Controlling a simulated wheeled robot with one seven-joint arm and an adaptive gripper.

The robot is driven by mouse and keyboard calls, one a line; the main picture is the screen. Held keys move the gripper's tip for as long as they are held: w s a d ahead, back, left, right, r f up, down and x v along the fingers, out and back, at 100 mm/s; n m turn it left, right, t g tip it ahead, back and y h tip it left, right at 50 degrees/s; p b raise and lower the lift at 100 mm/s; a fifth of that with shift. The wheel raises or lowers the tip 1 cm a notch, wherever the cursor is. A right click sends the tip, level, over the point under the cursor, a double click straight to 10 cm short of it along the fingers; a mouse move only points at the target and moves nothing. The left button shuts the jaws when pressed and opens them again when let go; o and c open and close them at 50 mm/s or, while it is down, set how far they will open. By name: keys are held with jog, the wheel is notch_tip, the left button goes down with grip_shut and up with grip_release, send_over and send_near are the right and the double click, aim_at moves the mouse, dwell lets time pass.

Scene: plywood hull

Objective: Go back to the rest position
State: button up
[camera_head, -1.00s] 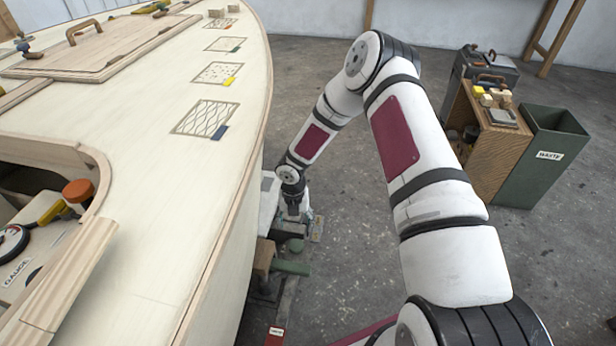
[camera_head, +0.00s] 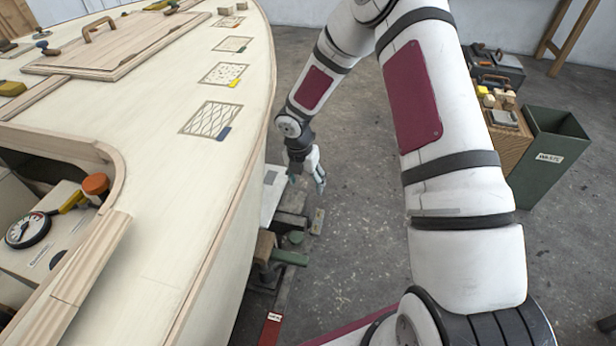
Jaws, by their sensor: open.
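My gripper (camera_head: 307,181) hangs at the end of my white and maroon arm, to the right of the hull (camera_head: 170,210). It points down, with its fingers apart and nothing seen between them. It is above the grey floor, close to the low stand (camera_head: 285,240) beside the hull. The near finger shows clearly; the other is partly hidden by the wrist. My arm arches from the lower right, and its elbow is cut off by the top edge.
A green waste bin (camera_head: 548,165) and a wooden cabinet (camera_head: 508,135) with small blocks stand at the right. A gauge (camera_head: 28,230) and an orange-topped item (camera_head: 96,185) sit in the hull opening. A red-tagged bar (camera_head: 271,330) lies low at front. Floor between is clear.

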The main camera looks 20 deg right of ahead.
jog(key=shift+s+d+r, duration=0.1)
jog(key=shift+s+r, duration=0.05)
jog(key=shift+r, duration=0.5)
jog(key=shift+r, duration=0.1)
jog(key=s+d+r+m+h, duration=0.1)
jog(key=s+r+m, duration=0.15)
jog(key=r, duration=0.45)
jog(key=s+d+r+m+h, duration=0.1)
jog(key=d+r+m, duration=0.15)
jog(key=r, duration=0.35)
jog(key=s+r+m, duration=1.1)
jog(key=s+r, duration=0.4)
jog(key=r, duration=0.2)
jog(key=s+a+r+m+y, duration=0.1)
jog(key=s+a+m, duration=0.1)
jog(key=s+m, duration=0.35)
jog(key=s+a+r+m+y, duration=0.1)
jog(key=s+a+r+m, duration=0.1)
jog(key=s, duration=0.7)
jog(key=s+a+r+m+y, duration=0.1)
jog(key=s+a+m+y, duration=0.2)
jog(key=s, duration=0.4)
notch_tip(320, 180, up, 26)
jog(key=m+t+h+p, duration=0.1)
jog(key=t+p, duration=0.2)
jog(key=p, duration=2.1)
jog(key=shift+s+d+t+p, duration=0.2)
jog(key=shift+d+t+p, duration=0.1)
jog(key=shift+d+t, duration=0.1)
